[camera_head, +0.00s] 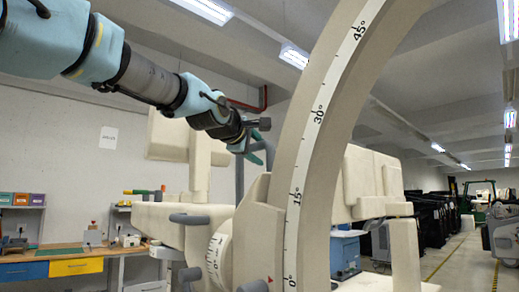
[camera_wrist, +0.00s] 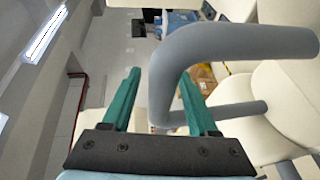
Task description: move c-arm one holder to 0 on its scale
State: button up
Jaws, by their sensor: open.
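The beige c-arm (camera_head: 345,130) curves up through the head view. Its white scale strip (camera_head: 300,160) shows 0°, 15°, 30° and 45°. The beige holder block (camera_head: 258,235) stands left of the arc, with a small red mark near the 0° line. A round dial with another scale (camera_head: 214,258) sits at its left; its reading is too small to tell. My gripper (camera_head: 262,152) is open above the holder. In the wrist view a bent grey handle (camera_wrist: 240,42) passes between or just beyond my green fingers (camera_wrist: 160,80); contact cannot be told.
More grey handles (camera_head: 190,218) stick out low at the left. A blue box (camera_head: 345,255) stands behind the arc. A workbench with drawers (camera_head: 76,267) is at the far left. An aisle with dark covered carts (camera_head: 430,220) runs off at the right.

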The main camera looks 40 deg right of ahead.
jog(key=shift+d+f, duration=0.1)
jog(key=shift+d, duration=0.2)
jog(key=shift+c, duration=0.3)
grip_shut()
dwell(0.3)
dwell(0.9)
